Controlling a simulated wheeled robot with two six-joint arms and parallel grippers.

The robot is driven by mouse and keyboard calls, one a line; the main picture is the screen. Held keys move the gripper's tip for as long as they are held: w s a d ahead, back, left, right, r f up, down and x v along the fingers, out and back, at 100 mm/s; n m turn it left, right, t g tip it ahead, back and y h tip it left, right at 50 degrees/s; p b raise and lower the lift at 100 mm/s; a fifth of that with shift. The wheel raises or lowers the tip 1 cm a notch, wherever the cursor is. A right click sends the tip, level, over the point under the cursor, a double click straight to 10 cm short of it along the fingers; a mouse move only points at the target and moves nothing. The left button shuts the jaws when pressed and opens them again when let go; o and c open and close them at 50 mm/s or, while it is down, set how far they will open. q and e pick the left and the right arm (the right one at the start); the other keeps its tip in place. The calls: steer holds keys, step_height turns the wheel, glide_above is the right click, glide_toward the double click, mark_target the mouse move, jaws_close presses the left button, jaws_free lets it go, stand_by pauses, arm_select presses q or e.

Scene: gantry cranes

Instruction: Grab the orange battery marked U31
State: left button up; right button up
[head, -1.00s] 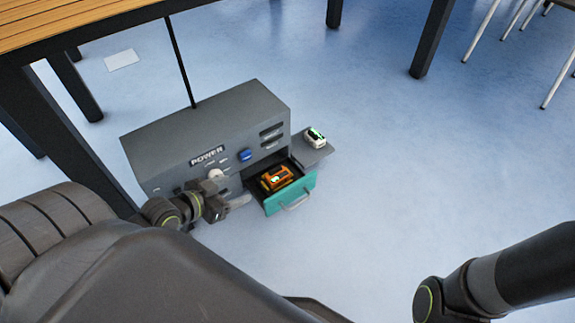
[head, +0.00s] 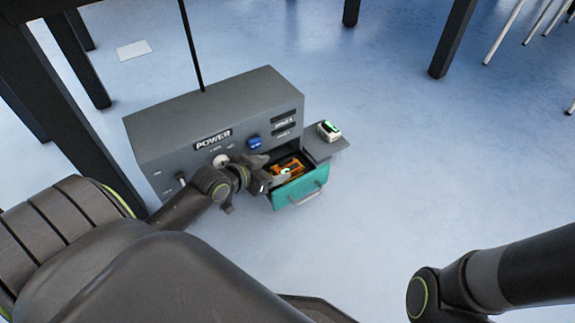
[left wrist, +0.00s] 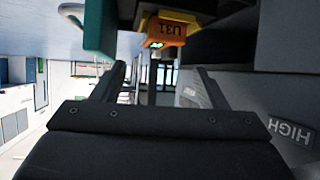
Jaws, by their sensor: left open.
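The orange battery (head: 292,168) lies in the open drawer (head: 300,192) with the teal front, at the lower right of the grey power box. In the left wrist view the battery (left wrist: 172,24) shows at the top, its U31 marking upside down and a green light on it. My left gripper (head: 268,178) is at the drawer's left side, partly in front of the battery. In the left wrist view its two fingers (left wrist: 160,78) are apart with nothing held between them; the battery appears beyond them. My right gripper is out of view; only part of that arm shows at lower right.
The grey power box (head: 215,112) stands on the blue floor, with a blue knob (head: 254,142) on its front. A white block with a green top (head: 328,130) sits on a grey side shelf (head: 325,149). Dark table legs stand behind and left. The floor at right is clear.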

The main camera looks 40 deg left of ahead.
mark_target(293, 163)
arm_select(q)
steer(key=b+x, duration=0.3)
steer(key=x, duration=0.1)
steer(key=shift+w+f, duration=0.1)
steer(key=shift+f, duration=0.2)
steer(key=shift+w+d+f+b, duration=0.1)
steer(key=shift+w+d+b, duration=0.05)
steer(key=shift+w+b, duration=0.4)
steer(key=c, duration=1.2)
